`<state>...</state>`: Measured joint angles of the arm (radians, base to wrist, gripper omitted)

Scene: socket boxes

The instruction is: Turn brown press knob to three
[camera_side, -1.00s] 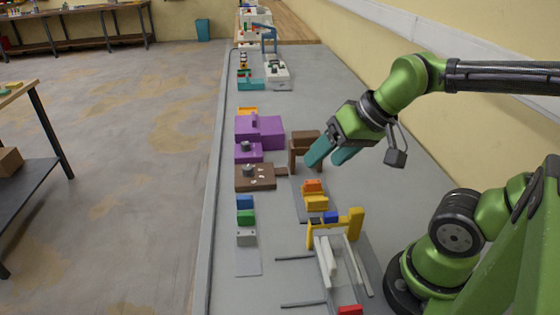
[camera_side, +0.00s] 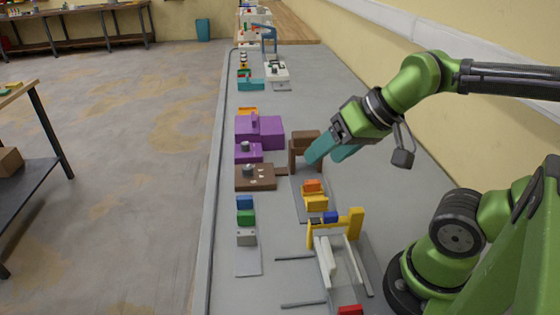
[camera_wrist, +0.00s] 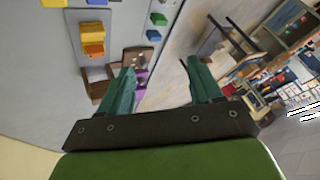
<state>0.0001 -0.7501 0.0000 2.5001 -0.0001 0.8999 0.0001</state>
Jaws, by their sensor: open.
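The brown box (camera_side: 262,181) lies flat on the grey bench in the side view, with a grey knob (camera_side: 249,170) on its top and small pale marks beside it. My gripper (camera_side: 328,150) has teal fingers and is open and empty. It is above and to the right of the brown box, apart from the knob, near a taller brown block (camera_side: 304,138). In the wrist view my gripper's fingers (camera_wrist: 162,88) are spread wide. Part of the brown box (camera_wrist: 136,58) shows there behind the left finger. The knob's setting is too small to read.
A purple box (camera_side: 268,133) and a smaller purple box with a knob (camera_side: 247,153) stand behind the brown box. Orange and yellow blocks (camera_side: 315,203), blue and green blocks (camera_side: 245,217), and a yellow-framed fixture (camera_side: 354,222) are nearer. The bench's left edge runs alongside.

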